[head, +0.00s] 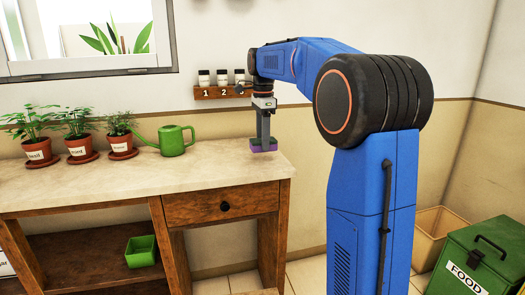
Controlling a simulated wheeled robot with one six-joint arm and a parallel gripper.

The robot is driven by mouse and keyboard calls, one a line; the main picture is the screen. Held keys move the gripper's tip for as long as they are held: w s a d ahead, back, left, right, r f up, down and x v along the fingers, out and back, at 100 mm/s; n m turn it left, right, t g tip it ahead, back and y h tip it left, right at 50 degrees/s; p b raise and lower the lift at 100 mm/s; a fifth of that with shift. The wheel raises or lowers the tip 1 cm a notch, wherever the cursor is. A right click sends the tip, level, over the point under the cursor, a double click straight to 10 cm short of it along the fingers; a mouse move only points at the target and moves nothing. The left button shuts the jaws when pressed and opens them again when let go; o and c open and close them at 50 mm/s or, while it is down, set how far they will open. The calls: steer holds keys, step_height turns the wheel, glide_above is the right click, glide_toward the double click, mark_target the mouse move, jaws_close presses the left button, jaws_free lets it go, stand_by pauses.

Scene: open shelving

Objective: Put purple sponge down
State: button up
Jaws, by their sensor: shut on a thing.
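The purple sponge (258,148) is in my gripper (264,143), near the right end of the wooden table (110,193) in the head view. My gripper points down and is shut on the sponge. Its fingers cover most of the sponge, so only a strip shows. The sponge appears at or just above the tabletop; I cannot tell whether it touches.
A green watering can (172,141) and several potted plants (79,147) stand on the left of the table. A small rack (221,92) with numbered jars hangs on the wall behind. A green pot (141,252) sits on the lower shelf. The tabletop's front is clear.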

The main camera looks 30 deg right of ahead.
steer(key=shift+f, duration=2.1)
steer(key=shift+f, duration=0.1)
steer(key=o, duration=1.1)
step_height(320, 180, up, 12)
steer(key=shift+r, duration=0.15)
steer(key=s+a+f+n+t, duration=0.1)
steer(key=s+a+n, duration=0.15)
steer(key=s, duration=0.25)
steer(key=s+a+f+n, duration=0.2)
steer(key=s+n, duration=0.1)
steer(key=s, duration=0.3)
steer(key=s+a+f+n+t, duration=0.2)
steer(key=s+f+n, duration=0.5)
steer(key=s+f, duration=0.4)
steer(key=s+a+f+n+t, duration=0.1)
steer(key=s+a+f+n, duration=0.3)
steer(key=s+f+n, duration=0.4)
steer(key=s+f, duration=0.4)
steer(key=s, duration=0.3)
steer(key=shift+s+f+t, duration=0.2)
steer(key=shift+t, duration=0.2)
